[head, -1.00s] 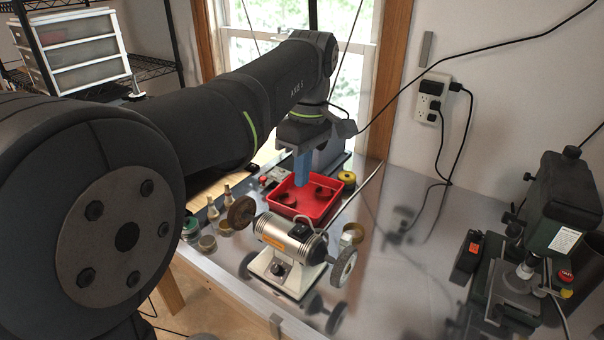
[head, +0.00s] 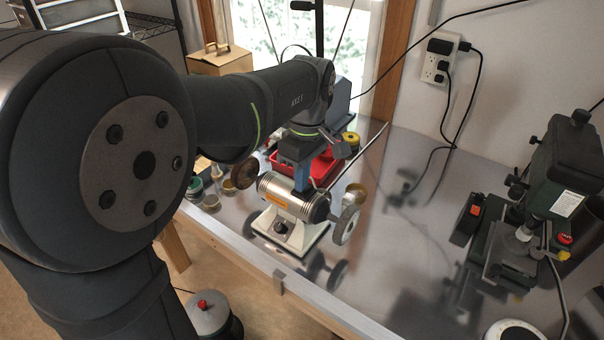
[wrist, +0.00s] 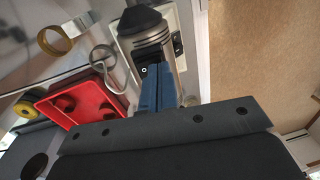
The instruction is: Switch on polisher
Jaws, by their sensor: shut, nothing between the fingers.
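The polisher (head: 290,202) stands on the metal bench, with a silver barrel body, a white base, a brown wheel (head: 242,174) at its left end and a grey wheel (head: 345,225) at its right. A dark knob (head: 281,227) sits on the base front. My gripper (head: 302,190) points down with its blue fingers shut and empty, at the top of the polisher. In the wrist view the blue fingertips (wrist: 158,68) overlap the polisher's body (wrist: 150,35).
A red tray (head: 325,170) with dark parts stands behind the polisher. Small jars (head: 243,174) are left of it. A dark green machine (head: 545,205) stands at the right. A power outlet (head: 440,60) with cables is on the wall.

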